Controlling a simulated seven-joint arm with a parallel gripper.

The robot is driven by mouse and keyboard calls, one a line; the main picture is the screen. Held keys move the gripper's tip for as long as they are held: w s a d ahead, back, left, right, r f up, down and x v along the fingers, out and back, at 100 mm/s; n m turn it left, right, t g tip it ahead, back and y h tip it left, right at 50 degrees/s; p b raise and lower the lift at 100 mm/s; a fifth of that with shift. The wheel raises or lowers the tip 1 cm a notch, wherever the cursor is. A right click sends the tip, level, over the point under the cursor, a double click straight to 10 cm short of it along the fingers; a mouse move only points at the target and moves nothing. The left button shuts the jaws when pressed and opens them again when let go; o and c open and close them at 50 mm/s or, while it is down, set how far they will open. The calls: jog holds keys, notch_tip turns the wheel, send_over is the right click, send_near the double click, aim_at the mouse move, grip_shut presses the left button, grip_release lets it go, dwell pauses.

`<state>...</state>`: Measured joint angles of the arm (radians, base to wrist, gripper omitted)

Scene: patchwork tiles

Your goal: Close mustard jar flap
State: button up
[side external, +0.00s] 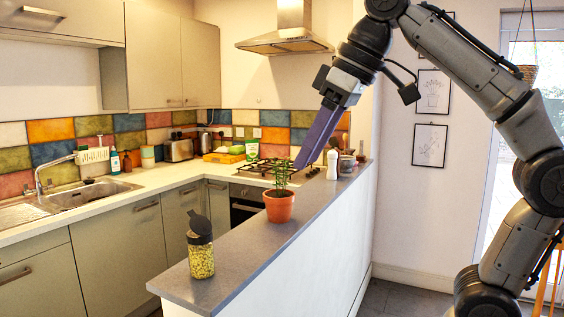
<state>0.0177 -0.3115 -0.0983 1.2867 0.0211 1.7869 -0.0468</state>
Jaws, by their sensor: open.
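The mustard jar (201,262) stands upright near the front end of the grey counter ledge. It is clear, with yellow-green contents and a dark lid. Its dark flap (199,222) is raised, tilted up above the lid. My gripper (302,163) is open and empty, with long purple-grey fingers pointing down and left. In the picture it is well above and to the right of the jar, near the plant. The gap between the fingers is hard to see from this side.
A potted plant (279,206) stands on the ledge (236,262) between the jar and my gripper's side. A white shaker (332,165) and small jars stand at the ledge's far end. The ledge around the jar is clear.

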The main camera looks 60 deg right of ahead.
jog(key=w+t, duration=0.3)
jog(key=w, duration=0.5)
send_near(191, 212)
jog(key=shift+t, duration=0.3)
jog(key=x, duration=0.7)
jog(key=shift+s+f, duration=0.15)
jog(key=shift+f, duration=0.1)
grip_shut()
